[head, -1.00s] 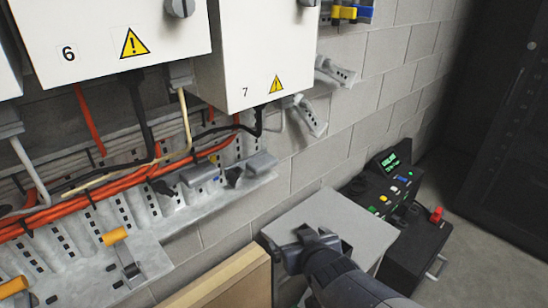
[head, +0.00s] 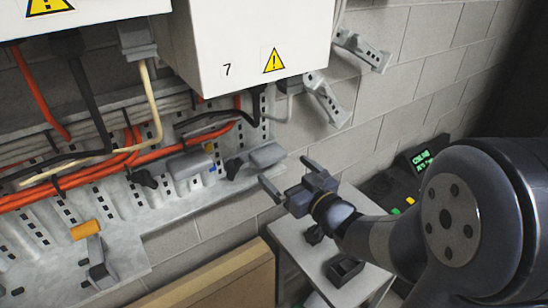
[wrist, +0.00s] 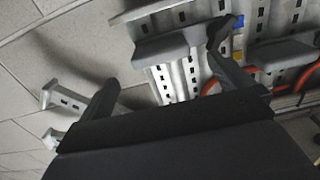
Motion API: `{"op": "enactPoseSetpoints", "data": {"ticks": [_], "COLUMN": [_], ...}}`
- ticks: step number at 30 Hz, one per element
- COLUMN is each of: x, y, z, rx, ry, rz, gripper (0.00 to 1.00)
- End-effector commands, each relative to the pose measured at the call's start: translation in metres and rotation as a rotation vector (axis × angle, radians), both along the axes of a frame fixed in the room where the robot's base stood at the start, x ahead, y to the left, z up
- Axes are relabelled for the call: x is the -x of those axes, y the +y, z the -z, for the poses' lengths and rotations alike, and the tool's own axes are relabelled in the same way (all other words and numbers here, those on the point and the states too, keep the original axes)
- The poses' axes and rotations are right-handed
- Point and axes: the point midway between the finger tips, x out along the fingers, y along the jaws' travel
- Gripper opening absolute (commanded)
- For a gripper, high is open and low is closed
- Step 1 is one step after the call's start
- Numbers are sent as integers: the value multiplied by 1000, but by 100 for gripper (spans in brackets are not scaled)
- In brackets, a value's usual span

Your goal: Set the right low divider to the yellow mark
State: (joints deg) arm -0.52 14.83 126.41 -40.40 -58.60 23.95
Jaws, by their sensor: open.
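The right low divider (head: 267,155) is a grey block with a dark knob at its left end, on the perforated rail below box 7. In the wrist view, turned about, the divider (wrist: 165,47) is at upper left with the knob by its right end. A small yellow mark (wrist: 238,55) and a blue mark (wrist: 238,23) show on the strip beside the knob. My gripper (head: 289,175) is open and empty, fingers pointing at the rail just short of the divider. In the wrist view one finger overlaps the area just below the knob; contact cannot be told.
Another grey divider (head: 191,162) sits left along the rail. Orange and black cables (head: 110,165) run behind. White box 7 (head: 255,50) hangs above. An orange-handled lever (head: 87,230) is at lower left.

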Motion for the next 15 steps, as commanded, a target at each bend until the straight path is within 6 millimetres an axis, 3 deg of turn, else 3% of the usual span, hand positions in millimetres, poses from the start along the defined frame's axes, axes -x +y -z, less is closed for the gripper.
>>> {"op": "enactPoseSetpoints", "data": {"ticks": [6,15], "x": [-35,-56], "y": [25,38], "z": [1,1], "rx": [1,1], "ry": [-1,1], "rz": [-3,0], "gripper": [99,99]}}
